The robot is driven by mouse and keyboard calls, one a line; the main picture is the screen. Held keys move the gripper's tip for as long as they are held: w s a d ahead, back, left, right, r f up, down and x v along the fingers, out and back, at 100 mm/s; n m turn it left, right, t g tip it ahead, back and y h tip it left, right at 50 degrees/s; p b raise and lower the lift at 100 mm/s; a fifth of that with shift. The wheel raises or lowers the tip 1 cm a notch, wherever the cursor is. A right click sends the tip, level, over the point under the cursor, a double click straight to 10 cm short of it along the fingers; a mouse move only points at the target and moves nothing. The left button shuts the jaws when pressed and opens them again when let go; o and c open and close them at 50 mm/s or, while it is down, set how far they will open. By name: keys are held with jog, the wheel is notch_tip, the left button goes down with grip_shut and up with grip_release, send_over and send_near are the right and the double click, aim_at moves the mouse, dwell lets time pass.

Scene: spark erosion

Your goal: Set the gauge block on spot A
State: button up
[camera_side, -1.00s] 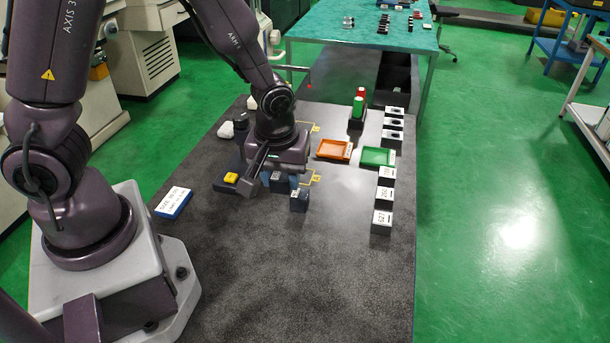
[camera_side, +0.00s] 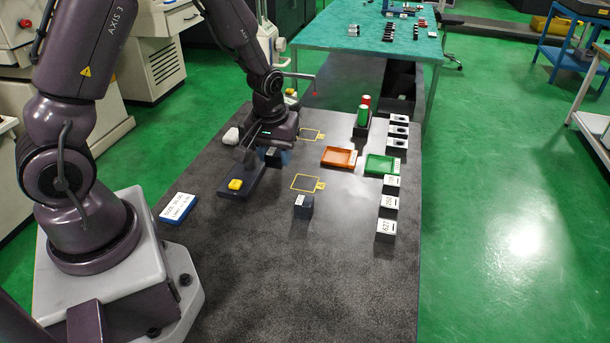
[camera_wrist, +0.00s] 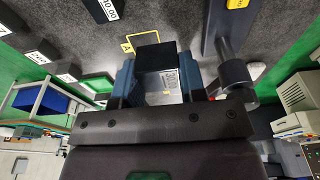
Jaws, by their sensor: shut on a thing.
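My gripper (camera_wrist: 157,80) is shut on a dark block, the gauge block (camera_wrist: 168,82), whose pale lettered face shows in the wrist view. In the side view the held block (camera_side: 273,157) hangs below my gripper, left of two yellow square outlines. The near outline (camera_side: 307,182) and far outline (camera_side: 312,134) both look empty. The wrist view shows one outline tagged A (camera_wrist: 127,46), partly hidden behind the block. The side-view tags are too small to read, but the near one seems to be spot A.
Another dark block (camera_side: 303,206) stands just in front of the near outline. A dark stand with a yellow button (camera_side: 236,185) lies left. Orange (camera_side: 338,157) and green (camera_side: 381,164) trays and several labelled blocks stand right. A blue-and-white box (camera_side: 177,208) lies front left.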

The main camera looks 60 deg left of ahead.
jog(key=w+a+f, duration=0.2)
jog(key=w, duration=0.2)
send_over(305, 182)
jog(key=f, duration=0.5)
jog(key=shift+s+d+f, duration=0.15)
jog(key=shift+s+d, duration=0.05)
jog(key=shift+s, duration=0.05)
jog(key=shift+w+f, duration=0.2)
jog(key=shift+f, duration=1.5)
jog(key=shift+f, duration=0.2)
jog(key=o, duration=1.1)
jog(key=shift+r, duration=0.1)
